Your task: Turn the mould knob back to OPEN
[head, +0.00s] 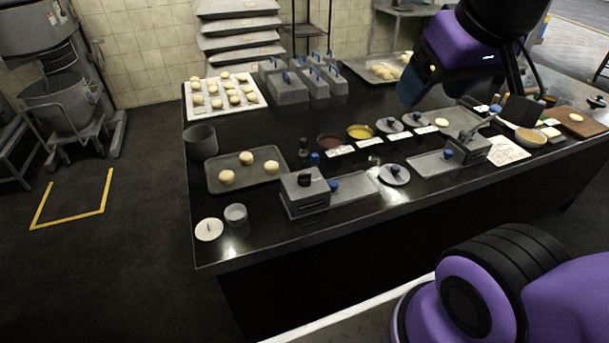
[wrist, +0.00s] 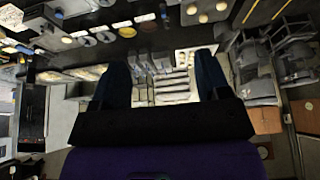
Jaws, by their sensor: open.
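A second grey box (head: 470,147) with a blue knob (head: 448,154) stands further right on the counter. I cannot tell which knob is the mould knob, and no OPEN mark can be read. My gripper (head: 411,88) hangs high above the back right of the counter, apart from both boxes. In the wrist view my gripper (wrist: 161,82) has its two dark blue fingers spread, with nothing between them.
The counter (head: 235,252) also holds a dough tray (head: 215,184), a bun board (head: 190,104), several lidded grey tins (head: 290,88), sauce bowls (head: 360,132), and a flat round lid (head: 209,230) beside a small cup (head: 235,214). The floor at the left is mostly clear.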

